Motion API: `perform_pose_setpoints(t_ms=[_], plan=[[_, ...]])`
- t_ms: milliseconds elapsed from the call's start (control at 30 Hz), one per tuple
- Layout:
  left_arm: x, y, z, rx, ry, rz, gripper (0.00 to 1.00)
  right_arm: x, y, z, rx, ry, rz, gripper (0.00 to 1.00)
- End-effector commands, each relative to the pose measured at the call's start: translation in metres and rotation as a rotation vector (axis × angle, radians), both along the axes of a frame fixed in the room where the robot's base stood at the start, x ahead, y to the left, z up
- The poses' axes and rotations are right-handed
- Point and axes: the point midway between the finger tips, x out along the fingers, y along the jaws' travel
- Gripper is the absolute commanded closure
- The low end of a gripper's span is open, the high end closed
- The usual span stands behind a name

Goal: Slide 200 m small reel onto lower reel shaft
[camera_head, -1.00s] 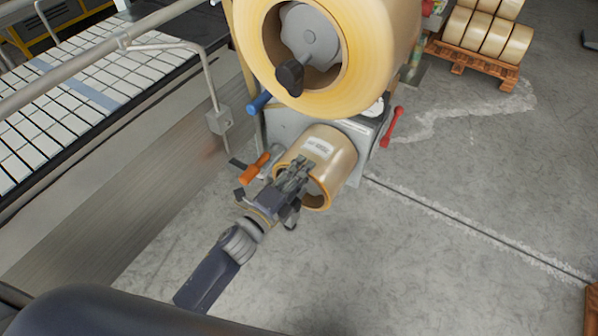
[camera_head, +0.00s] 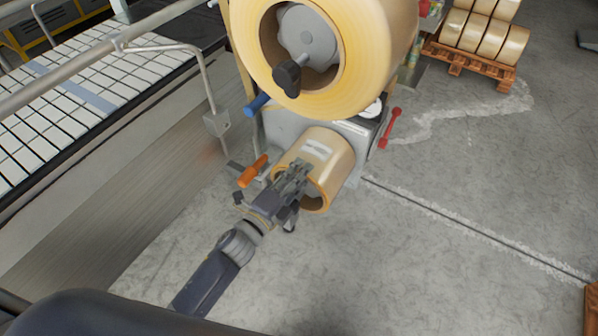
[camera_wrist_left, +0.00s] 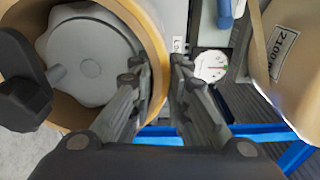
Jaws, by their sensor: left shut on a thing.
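The small tan reel (camera_head: 335,152) sits low at the front of the machine, its open bore facing me. My left gripper (camera_head: 297,172) is shut on its wall, at the left side of the bore. In the left wrist view, one finger of the gripper (camera_wrist_left: 155,85) is inside the bore and one is outside the rim. The reel rim (camera_wrist_left: 160,35) surrounds a grey round hub (camera_wrist_left: 90,62) with a black knob (camera_wrist_left: 25,95). This is the lower shaft; how far the reel is along it I cannot tell. My right gripper is not in view.
A large reel (camera_head: 385,60) hangs on the upper shaft (camera_head: 305,38) just above. An orange handle (camera_head: 252,171) is close left of my gripper, a blue handle (camera_head: 257,104) above it, a red handle (camera_head: 390,128) to the right. A conveyor (camera_head: 60,110) runs left.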

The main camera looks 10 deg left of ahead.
Motion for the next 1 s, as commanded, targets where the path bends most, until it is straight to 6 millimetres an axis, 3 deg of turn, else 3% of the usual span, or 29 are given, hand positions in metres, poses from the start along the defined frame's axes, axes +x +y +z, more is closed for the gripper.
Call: perform_pose_setpoints(t_ms=[267,300,400,767,1000], plan=[[0.001,-0.001,0.004,-0.003,-0.009,-0.003,1.0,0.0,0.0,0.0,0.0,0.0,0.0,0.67],[0.001,-0.001,0.004,-0.003,-0.009,-0.003,0.8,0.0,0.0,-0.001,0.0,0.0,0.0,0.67],[0.001,-0.001,0.003,-0.003,-0.008,-0.003,0.61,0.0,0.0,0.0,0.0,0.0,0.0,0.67],[-0.002,0.001,-0.004,0.002,0.007,0.0,0.61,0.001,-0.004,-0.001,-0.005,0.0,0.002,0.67],[-0.024,0.01,-0.004,0.0,0.005,0.0,0.61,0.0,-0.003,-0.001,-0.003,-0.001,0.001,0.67]])
